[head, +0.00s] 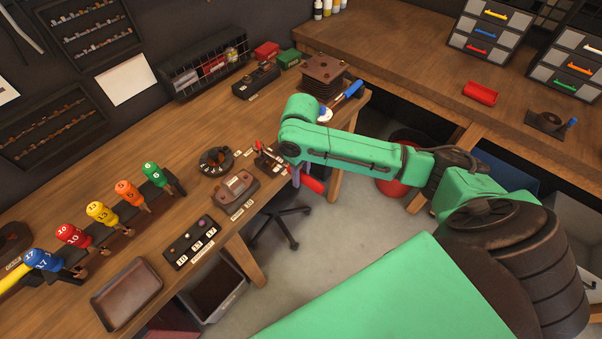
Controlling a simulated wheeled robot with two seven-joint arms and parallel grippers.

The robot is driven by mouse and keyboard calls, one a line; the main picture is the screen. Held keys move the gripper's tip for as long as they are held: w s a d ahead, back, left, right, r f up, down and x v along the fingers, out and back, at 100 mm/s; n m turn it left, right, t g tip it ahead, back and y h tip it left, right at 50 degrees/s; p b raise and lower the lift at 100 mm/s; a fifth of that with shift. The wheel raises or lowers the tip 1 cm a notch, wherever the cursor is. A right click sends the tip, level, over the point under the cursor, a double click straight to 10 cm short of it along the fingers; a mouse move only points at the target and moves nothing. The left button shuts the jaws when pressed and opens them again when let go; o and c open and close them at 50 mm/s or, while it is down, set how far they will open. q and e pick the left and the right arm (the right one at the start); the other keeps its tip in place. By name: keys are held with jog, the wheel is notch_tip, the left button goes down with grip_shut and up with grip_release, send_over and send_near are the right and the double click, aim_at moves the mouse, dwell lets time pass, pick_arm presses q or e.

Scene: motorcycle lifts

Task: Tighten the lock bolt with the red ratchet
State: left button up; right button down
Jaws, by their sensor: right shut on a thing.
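My right arm reaches in from the right over the table's front edge. Its gripper (296,172) points down beside the small fixture with a red top (263,156), mostly hidden behind my own wrist. It is shut on the red ratchet (313,185), whose red handle sticks out to the lower right past the table edge. The ratchet's head is hidden, so I cannot tell whether it touches the lock bolt. The bolt itself cannot be made out. My left gripper is not in view.
A rack of numbered coloured handles (103,212) and an empty brown tray (127,294) stand at left on the bench (150,160). A round dial (215,160), a brown block (236,188) and a numbered black box (191,242) lie near the fixture. A blue-handled tool (348,90) lies behind my arm.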

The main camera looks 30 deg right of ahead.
jog(key=shift+a, duration=0.1)
jog(key=shift+s+a+m, duration=0.3)
jog(key=shift+a+m, duration=0.45)
jog(key=shift+a, duration=0.2)
jog(key=shift+s+a+m, duration=0.25)
jog(key=shift+a+m, duration=0.5)
jog(key=shift+a, duration=0.15)
jog(key=a+m, duration=0.2)
jog(key=a, duration=0.2)
jog(key=shift+f+m, duration=0.1)
jog(key=shift+m, duration=0.3)
jog(key=a+m, duration=0.1)
jog(key=a, duration=0.1)
jog(key=w+a+m, duration=0.1)
jog(key=a, duration=0.1)
jog(key=shift+m, duration=0.4)
